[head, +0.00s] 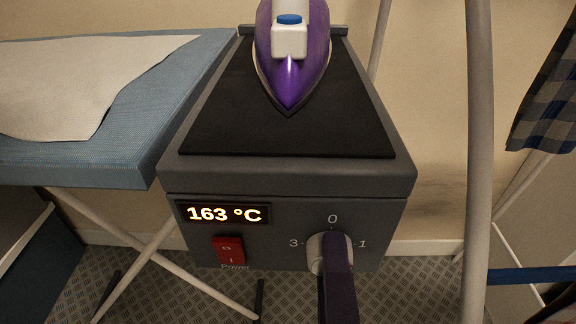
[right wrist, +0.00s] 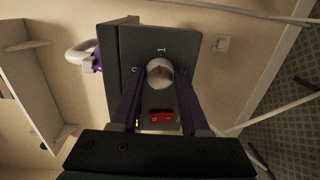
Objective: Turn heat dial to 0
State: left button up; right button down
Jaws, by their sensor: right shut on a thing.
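The heat dial (head: 316,252) is a round pale knob on the front of the dark grey iron station (head: 290,186), with 0 printed above it, 1 to its right and 3 to its left. My right gripper (head: 338,250) covers part of it in the head view. In the right wrist view the dial (right wrist: 160,74) sits between the two purple fingers of my right gripper (right wrist: 160,88), which is shut on it. A small red mark shows on its face; which number it points to is unclear. The display (head: 223,214) reads 163 °C. My left gripper is out of view.
A red power switch (head: 228,250) is left of the dial. A purple iron (head: 290,75) rests on the station's black top. An ironing board (head: 130,165) with a pale cloth (head: 80,85) stands at left. A pale pole (head: 480,150) rises at right.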

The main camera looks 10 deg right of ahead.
jog(key=shift+f+n+t+h+p, duration=0.25)
jog(key=shift+n+p, duration=0.85)
jog(key=shift+n, duration=2.65)
jog(key=shift+r+n+t+h+p, duration=0.25)
jog(key=shift+n+p, duration=0.8)
jog(key=shift+n, duration=2.7)
jog(key=shift+f, duration=0.15)
jog(key=shift+c, duration=2)
grip_release()
jog(key=shift+a, duration=0.1)
jog(key=b+v, duration=0.1)
jog(key=v, duration=0.9)
jog(key=shift+r, duration=0.25)
